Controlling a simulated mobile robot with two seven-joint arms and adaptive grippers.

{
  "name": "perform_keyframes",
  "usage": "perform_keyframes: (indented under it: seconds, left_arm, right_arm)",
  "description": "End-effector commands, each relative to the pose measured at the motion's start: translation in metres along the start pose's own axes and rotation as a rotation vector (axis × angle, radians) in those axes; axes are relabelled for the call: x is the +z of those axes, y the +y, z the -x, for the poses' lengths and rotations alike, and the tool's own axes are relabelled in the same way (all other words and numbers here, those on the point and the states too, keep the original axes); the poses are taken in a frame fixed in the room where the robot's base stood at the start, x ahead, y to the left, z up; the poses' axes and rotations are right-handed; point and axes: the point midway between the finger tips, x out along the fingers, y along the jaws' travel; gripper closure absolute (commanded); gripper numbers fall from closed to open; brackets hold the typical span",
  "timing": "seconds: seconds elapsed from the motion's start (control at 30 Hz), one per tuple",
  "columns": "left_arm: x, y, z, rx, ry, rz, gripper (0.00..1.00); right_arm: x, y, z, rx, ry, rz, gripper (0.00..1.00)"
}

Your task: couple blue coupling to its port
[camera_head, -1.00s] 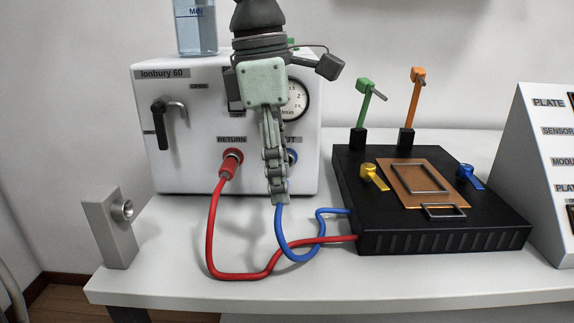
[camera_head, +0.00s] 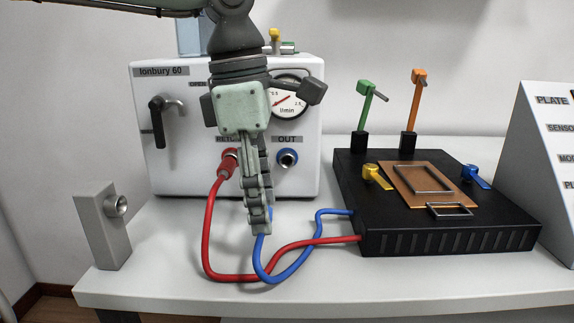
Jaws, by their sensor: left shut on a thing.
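My left gripper (camera_head: 259,224) points down in front of the white Ionbury 60 unit (camera_head: 180,182). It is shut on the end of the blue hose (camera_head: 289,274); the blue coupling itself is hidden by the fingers. The blue-ringed OUT port (camera_head: 287,158) on the unit's front is in plain view and empty. It lies up and to the right of the fingertips, apart from them. The blue hose loops over the table to the black plate base (camera_head: 450,240). My right gripper is not in view.
The red coupling (camera_head: 226,166) sits in the RETURN port, just left of my gripper, with its red hose (camera_head: 208,232) crossing the blue one. A grey holder (camera_head: 102,230) stands at left. Green (camera_head: 365,100) and orange (camera_head: 414,100) levers rise behind the base. Front table is clear.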

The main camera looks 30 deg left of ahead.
Motion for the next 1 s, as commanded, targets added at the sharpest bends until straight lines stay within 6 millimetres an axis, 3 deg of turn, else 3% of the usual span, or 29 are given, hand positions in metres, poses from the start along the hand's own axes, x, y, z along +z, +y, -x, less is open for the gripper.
perform_keyframes:
  seconds: [0.87,0.9,1.0]
  left_arm:
    - [-0.005,0.000,-0.037,-0.001,0.000,0.000,1.00]
    - [-0.004,0.000,-0.035,0.000,0.000,0.000,0.44]
    - [-0.004,0.000,-0.035,-0.001,0.000,0.000,0.32]
  right_arm:
    - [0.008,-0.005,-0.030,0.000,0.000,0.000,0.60]
    - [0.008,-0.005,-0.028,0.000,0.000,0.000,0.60]
    - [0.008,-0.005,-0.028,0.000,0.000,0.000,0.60]
